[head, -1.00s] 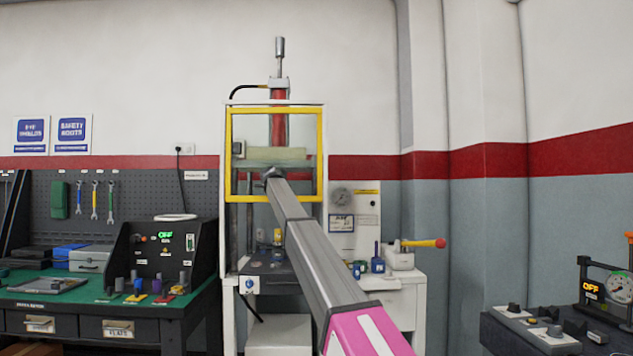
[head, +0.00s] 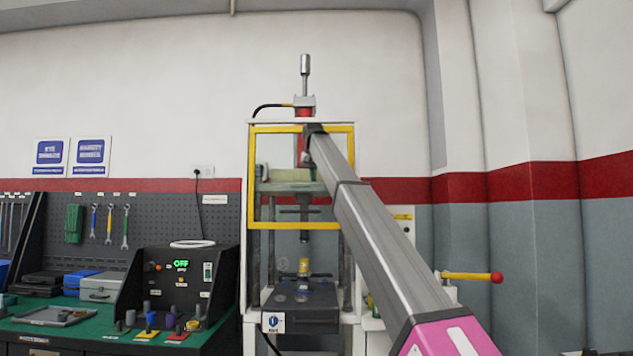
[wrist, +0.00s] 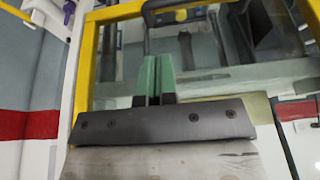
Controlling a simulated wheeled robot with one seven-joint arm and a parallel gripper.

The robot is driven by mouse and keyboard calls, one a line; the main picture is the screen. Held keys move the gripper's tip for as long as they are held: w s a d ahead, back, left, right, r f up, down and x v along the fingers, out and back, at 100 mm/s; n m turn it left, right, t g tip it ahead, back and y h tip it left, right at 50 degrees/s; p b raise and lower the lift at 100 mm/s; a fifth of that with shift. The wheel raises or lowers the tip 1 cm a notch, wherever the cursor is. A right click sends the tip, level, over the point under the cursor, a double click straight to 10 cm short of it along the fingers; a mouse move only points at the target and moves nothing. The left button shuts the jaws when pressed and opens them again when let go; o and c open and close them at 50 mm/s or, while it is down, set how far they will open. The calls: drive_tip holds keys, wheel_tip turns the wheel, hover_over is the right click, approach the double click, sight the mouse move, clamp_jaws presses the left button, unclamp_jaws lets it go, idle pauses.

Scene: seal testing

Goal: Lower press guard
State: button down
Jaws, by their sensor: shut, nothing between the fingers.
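The press guard (head: 252,180), a clear panel in a yellow frame, stands upright and raised across the upper part of the press (head: 272,122). Its lower bar is well above the press bed (head: 300,300). In the head view my arm's end overlaps the guard's upper bar, and my fingers are mostly hidden. In the wrist view my gripper (wrist: 154,65) is shut and empty, its green finger pads together. The guard's yellow frame (wrist: 84,70) runs left of and beyond the fingertips there. I cannot tell whether the fingers touch the guard.
A dark control box (head: 170,285) sits on the green-topped bench (head: 60,330) at left. A lever with a red knob (head: 497,277) projects right of the press, partly near my arm. Red-banded walls stand behind and at right.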

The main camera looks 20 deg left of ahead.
drive_tip(key=x, duration=1.1)
drive_tip(key=shift+s+f, duration=0.3)
wheel_tip(320, 180, down, 31)
drive_tip(key=shift+s, duration=0.1)
